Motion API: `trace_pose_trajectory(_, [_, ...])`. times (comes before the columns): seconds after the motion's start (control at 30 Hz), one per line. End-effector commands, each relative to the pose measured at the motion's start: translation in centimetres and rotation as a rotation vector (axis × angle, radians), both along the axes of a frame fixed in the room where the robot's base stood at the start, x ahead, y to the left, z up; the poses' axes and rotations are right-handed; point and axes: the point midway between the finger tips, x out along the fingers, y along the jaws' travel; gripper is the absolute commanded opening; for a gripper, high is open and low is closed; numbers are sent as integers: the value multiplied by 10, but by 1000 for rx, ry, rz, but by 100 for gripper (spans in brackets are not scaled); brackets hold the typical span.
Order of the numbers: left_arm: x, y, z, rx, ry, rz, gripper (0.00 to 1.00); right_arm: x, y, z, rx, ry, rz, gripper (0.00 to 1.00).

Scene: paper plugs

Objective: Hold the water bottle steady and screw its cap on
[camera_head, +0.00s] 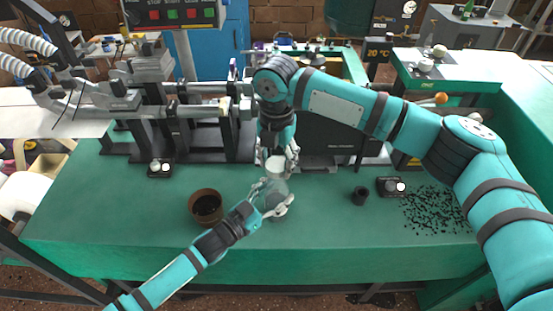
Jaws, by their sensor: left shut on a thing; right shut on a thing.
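A clear water bottle (275,192) stands upright on the green table (110,215), near its middle. My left gripper (275,204) comes in from the lower left and is shut around the bottle's body. My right gripper (276,160) points down from above and is shut on the white cap (275,164) at the bottle's top. The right fingers sit on both sides of the cap. The cap appears in line with the bottle's neck; I cannot tell how tightly it is seated.
A brown pot (205,206) stands left of the bottle. A small dark cup (361,195) and a switch box (391,187) stand to the right, beside scattered black bits (436,210). Another switch box (160,168) is at the left. Machinery fills the back edge.

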Motion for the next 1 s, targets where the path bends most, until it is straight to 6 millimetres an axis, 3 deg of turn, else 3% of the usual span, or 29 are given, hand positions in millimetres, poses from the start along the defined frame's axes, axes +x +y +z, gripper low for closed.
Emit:
trace_pose_trajectory(0.4, [0, 0, 0, 0, 0, 0, 0, 0, 0, -18, 1, 0, 0, 38])
trace_pose_trajectory(1.0, [0, 0, 0, 0, 0, 0, 0, 0, 0, -19, 1, 0, 0, 38])
